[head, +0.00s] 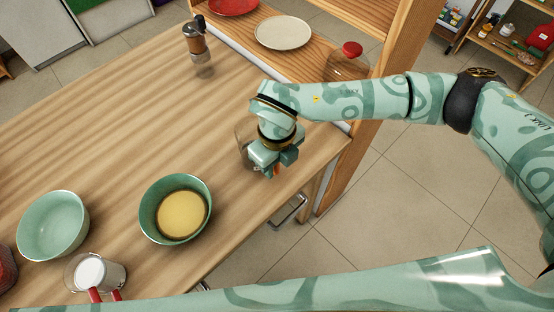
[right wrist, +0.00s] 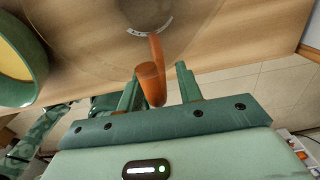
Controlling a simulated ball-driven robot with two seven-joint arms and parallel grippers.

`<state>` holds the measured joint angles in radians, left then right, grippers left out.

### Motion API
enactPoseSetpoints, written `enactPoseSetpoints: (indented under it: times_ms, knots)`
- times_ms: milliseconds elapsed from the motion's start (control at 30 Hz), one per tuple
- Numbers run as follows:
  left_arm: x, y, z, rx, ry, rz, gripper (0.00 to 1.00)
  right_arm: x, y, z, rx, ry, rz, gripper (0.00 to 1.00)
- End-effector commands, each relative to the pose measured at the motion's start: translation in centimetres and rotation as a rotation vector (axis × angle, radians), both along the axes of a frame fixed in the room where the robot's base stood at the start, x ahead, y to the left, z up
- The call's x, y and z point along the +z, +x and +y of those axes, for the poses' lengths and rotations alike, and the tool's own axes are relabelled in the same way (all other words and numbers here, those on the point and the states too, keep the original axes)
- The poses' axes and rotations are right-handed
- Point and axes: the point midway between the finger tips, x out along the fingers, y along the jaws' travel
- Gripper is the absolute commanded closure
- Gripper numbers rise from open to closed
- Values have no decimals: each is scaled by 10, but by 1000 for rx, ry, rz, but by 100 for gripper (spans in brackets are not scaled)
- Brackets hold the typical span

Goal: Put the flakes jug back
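The see-through jug (head: 243,146) stands on the wood table near its right edge, partly hidden by my right gripper (head: 275,166). In the right wrist view its round clear body lies ahead and its orange handle (right wrist: 152,82) comes between the two fingers. My right gripper (right wrist: 160,88) is open around the handle, with a visible gap to the right finger. I cannot tell whether the left finger touches it. A green bowl (head: 153,221) with yellow contents (head: 182,214) stands on the table. My left gripper is not in view.
A wood shelf (head: 383,60) behind the table holds a red-lidded jar (head: 346,66), a pale plate (head: 283,33) and a red plate (head: 233,4). The table's middle is clear.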

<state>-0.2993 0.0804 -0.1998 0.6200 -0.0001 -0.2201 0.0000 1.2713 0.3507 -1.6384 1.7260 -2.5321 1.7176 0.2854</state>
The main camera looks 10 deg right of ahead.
Motion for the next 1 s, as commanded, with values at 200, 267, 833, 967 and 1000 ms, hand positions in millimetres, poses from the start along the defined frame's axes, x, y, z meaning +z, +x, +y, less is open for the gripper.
enactPoseSetpoints:
  times_ms: [200, 267, 833, 967, 1000]
  knots:
    - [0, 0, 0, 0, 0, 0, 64, 1, 0, 0, 0, 0, 0, 65]
    - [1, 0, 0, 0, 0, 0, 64, 4, 0, 0, 0, 1, -1, 65]
    - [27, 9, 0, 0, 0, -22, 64, 115, 1, 0, 0, 0, -4, 65]
    - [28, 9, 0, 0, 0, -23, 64, 123, 0, 0, -1, 0, 0, 65]
    - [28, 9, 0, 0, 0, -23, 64, 123, 0, 0, -1, 0, 0, 65]
